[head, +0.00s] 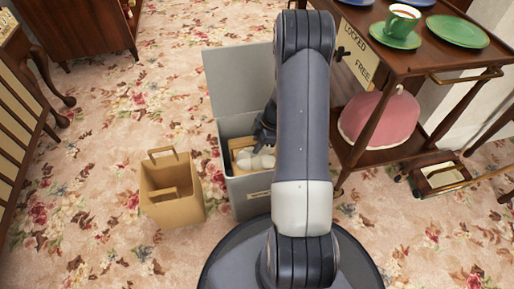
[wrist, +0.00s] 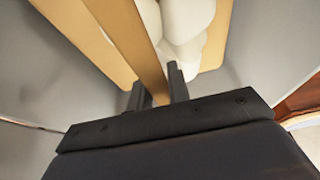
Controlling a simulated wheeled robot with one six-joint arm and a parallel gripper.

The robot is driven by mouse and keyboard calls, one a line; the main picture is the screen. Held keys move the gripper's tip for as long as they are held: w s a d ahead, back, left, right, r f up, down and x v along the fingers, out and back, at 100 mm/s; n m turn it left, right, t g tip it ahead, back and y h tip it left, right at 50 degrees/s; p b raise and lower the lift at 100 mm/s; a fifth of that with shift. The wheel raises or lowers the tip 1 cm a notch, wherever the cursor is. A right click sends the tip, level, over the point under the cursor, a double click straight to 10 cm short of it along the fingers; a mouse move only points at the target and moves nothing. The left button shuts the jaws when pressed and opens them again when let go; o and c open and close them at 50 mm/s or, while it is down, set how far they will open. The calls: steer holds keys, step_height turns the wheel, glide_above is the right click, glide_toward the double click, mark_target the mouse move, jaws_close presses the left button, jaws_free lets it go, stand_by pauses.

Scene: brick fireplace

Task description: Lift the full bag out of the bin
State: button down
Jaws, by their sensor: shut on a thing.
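The bin (head: 238,80) is a grey box with its lid raised at the back, standing left of my arm in the head view. Inside it is a tan paper bag (head: 236,146) filled with white rounded items (head: 258,161). My gripper (head: 266,138) reaches down into the bin, partly hidden by my arm. In the wrist view, my gripper (wrist: 159,88) is shut on a tan strip of the bag (wrist: 140,48), which looks like its handle. The white contents (wrist: 183,28) show behind it, and the grey bin walls (wrist: 50,75) rise on both sides.
An open, empty-looking brown paper bag (head: 172,200) stands on the flowered carpet left of the bin. A wooden trolley (head: 440,68) with green crockery and a pink cosy (head: 378,120) stands close on the right.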

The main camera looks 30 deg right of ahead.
step_height(320, 180, up, 42)
steer(key=p, duration=3.3)
steer(key=shift+s, duration=0.1)
